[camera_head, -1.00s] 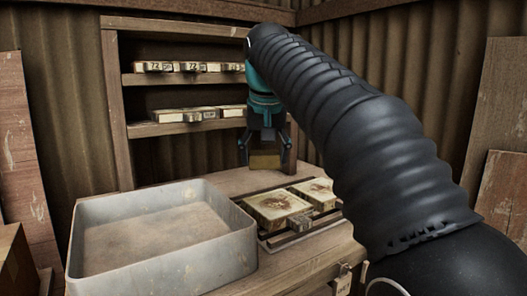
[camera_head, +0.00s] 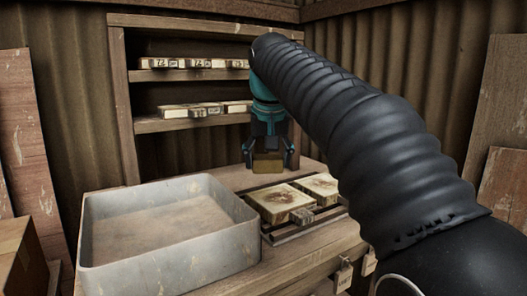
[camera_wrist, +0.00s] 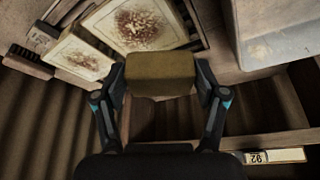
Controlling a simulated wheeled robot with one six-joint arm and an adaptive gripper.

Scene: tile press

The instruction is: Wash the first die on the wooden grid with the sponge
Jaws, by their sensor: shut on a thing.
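My gripper (camera_head: 268,163) is shut on a tan, block-shaped sponge (camera_head: 267,165), held above the far part of the bench. The sponge also shows between the fingers in the wrist view (camera_wrist: 160,73). Two square dies with dark brown stains on cream faces lie on the wooden grid (camera_head: 290,236). The nearer die (camera_head: 281,201) is beside the metal basin, and the other die (camera_head: 321,187) is to its right. In the wrist view, the stained die (camera_wrist: 137,22) lies just beyond the sponge, with the other die (camera_wrist: 78,54) to its left. The sponge appears apart from both dies.
A grey metal basin (camera_head: 170,246) stands on the bench left of the grid. A wooden shelf (camera_head: 190,125) behind holds several labelled dies. A cardboard box (camera_head: 18,255) and leaning boards are at the left. Bare bench shows behind the grid.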

